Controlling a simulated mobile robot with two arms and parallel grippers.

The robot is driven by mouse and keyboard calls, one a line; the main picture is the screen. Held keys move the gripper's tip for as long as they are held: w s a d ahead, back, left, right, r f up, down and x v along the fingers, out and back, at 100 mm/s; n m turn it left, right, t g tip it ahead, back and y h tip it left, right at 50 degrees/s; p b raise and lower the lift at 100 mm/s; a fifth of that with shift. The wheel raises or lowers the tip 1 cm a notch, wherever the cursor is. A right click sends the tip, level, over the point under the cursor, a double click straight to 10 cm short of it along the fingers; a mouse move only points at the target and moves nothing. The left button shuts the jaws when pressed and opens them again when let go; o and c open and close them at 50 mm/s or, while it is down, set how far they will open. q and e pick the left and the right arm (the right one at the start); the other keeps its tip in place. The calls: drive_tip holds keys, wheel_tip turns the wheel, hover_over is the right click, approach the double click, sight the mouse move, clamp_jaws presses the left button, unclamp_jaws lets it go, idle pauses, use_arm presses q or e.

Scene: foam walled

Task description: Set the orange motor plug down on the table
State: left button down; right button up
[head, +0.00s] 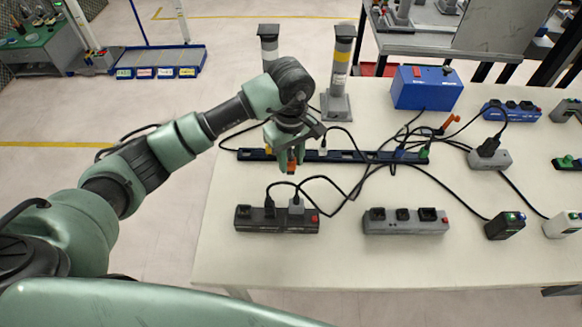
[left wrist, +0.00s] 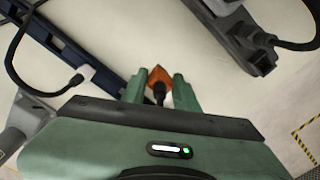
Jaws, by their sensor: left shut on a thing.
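My left gripper (head: 290,160) is over the left part of the pale table (head: 345,255), between the long blue strip and the dark power strip. It is shut on the orange motor plug (head: 292,167), which points down between the fingers. In the left wrist view the orange plug (left wrist: 159,76) shows between the two green fingers of my left gripper (left wrist: 160,90), with pale tabletop around it. I cannot tell how large the gap under the plug is. The fingers hide part of the plug. My right gripper is not in view.
A dark power strip (head: 255,219) with plugs lies in front of the gripper. A grey strip (head: 405,226) lies right of it. The long blue strip (head: 350,156) lies behind. Black cables (head: 345,190) cross the table. Bare tabletop lies left of the gripper and along the front.

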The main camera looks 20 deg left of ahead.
sight(291, 173)
use_arm(q)
wheel_tip(291, 173, down, 4)
drive_tip(key=shift+f+p, duration=0.25)
drive_tip(key=shift+p, duration=0.15)
drive_tip(key=shift+f, duration=0.1)
drive_tip(key=shift+f, duration=0.15)
drive_tip(key=c, duration=1.1)
unclamp_jaws()
